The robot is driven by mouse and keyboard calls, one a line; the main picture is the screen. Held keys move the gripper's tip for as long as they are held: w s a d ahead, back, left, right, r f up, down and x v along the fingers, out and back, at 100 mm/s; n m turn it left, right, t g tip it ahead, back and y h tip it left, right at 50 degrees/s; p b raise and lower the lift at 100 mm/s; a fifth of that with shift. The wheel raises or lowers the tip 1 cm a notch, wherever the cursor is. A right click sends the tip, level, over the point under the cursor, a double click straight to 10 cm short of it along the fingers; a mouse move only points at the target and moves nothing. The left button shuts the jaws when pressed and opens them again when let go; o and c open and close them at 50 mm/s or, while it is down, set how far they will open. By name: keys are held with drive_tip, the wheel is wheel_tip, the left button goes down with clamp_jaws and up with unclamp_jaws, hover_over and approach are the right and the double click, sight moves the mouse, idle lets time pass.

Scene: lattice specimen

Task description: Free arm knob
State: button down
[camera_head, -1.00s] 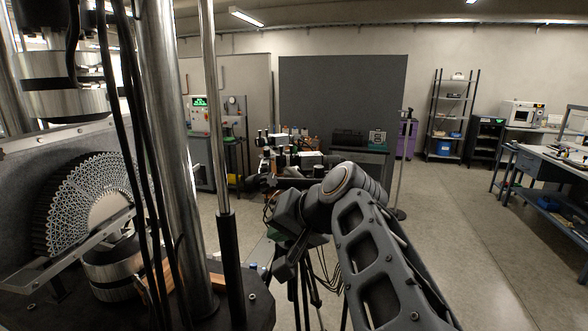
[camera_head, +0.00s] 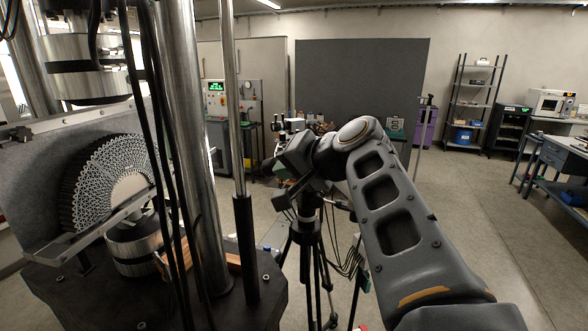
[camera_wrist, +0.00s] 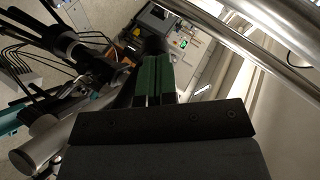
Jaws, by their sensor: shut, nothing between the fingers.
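My gripper (camera_wrist: 152,80) has green fingers, which are together with nothing between them in the wrist view. In the head view my arm reaches forward beside the test machine, and its fingertips cannot be made out there. A fan-shaped lattice specimen (camera_head: 105,180) sits at the left against a grey plate, above a sloping metal rail (camera_head: 90,232). A small dark knob-like part (camera_head: 20,133) shows at the plate's upper left edge; I cannot tell whether it is the arm knob. My gripper is well apart from it. A dark rig with cables (camera_wrist: 62,42) is left of the fingers in the wrist view.
Thick steel column (camera_head: 187,130), thin rod (camera_head: 229,90) and hanging black cables stand between my arm and the specimen. A black tripod (camera_head: 308,235) stands below my wrist. A workbench (camera_head: 565,165) is at the far right. Open floor (camera_head: 480,220) lies right of my arm.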

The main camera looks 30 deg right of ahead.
drive_tip(key=shift+w+d+f+b, duration=0.1)
drive_tip(key=shift+f+b, duration=0.65)
drive_tip(key=shift+b, duration=0.25)
idle(0.7)
drive_tip(key=shift+d+f+b, duration=0.4)
drive_tip(key=shift+f+b, duration=0.1)
drive_tip(key=shift+b, duration=0.6)
drive_tip(key=shift+a+f, duration=0.1)
drive_tip(key=v, duration=0.6)
drive_tip(key=shift+a+b, duration=0.25)
drive_tip(key=shift+b, duration=0.05)
drive_tip(key=shift+r, duration=0.2)
idle(0.8)
